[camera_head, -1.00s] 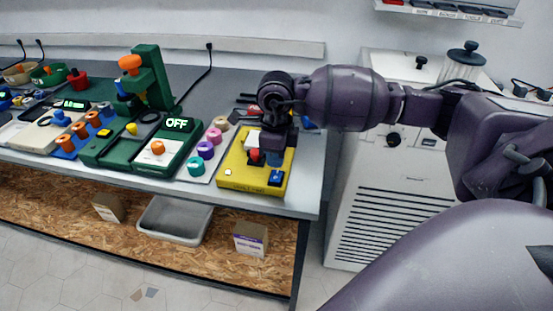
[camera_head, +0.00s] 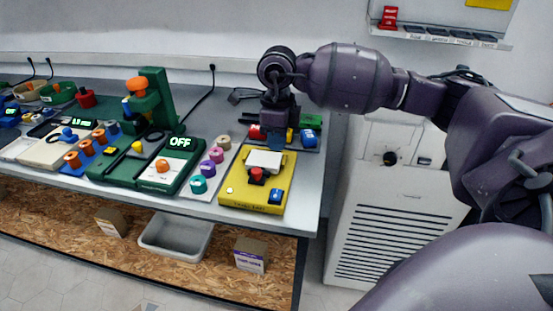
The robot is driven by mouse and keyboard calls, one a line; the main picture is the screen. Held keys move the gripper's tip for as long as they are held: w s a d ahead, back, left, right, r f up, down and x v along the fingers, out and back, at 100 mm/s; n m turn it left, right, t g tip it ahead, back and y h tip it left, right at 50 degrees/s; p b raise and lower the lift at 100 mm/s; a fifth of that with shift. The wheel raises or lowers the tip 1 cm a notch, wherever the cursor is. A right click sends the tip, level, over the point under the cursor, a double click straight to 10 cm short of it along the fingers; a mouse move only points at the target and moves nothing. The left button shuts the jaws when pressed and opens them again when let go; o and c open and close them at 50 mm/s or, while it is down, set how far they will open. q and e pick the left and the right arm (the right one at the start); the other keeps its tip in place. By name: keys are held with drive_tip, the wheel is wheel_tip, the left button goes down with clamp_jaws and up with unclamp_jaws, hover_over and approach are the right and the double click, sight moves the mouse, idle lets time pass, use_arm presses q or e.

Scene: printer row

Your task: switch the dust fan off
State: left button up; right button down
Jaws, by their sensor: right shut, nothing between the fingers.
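A yellow control box (camera_head: 236,196) lies at the right end of the bench. It has a white plate (camera_head: 265,159), a red button (camera_head: 257,175) and a blue switch (camera_head: 276,197); its front lettering is too small to read. A white cabinet (camera_head: 375,205) with a black knob (camera_head: 390,158) and vent slots stands right of the bench. I cannot tell which of these is the dust fan or its switch. My right gripper (camera_head: 276,143) is shut and empty, pointing down at the back edge of the yellow box. My left gripper is out of view.
A green machine (camera_head: 157,95) with a lit OFF display (camera_head: 180,143) stands left of the box, beside several coloured knobs. Red (camera_head: 256,132) and blue (camera_head: 308,139) pieces lie behind the box. A grey bin (camera_head: 175,240) sits on the lower shelf.

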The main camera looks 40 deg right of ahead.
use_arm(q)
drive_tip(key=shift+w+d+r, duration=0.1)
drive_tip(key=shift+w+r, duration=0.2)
use_arm(e)
drive_tip(key=shift+w+d+r, duration=0.1)
drive_tip(key=shift+d+r, duration=0.05)
drive_tip(key=shift+r, duration=0.95)
drive_tip(key=shift+w+d+r, duration=0.1)
drive_tip(key=shift+r, duration=0.95)
drive_tip(key=shift+a, duration=0.1)
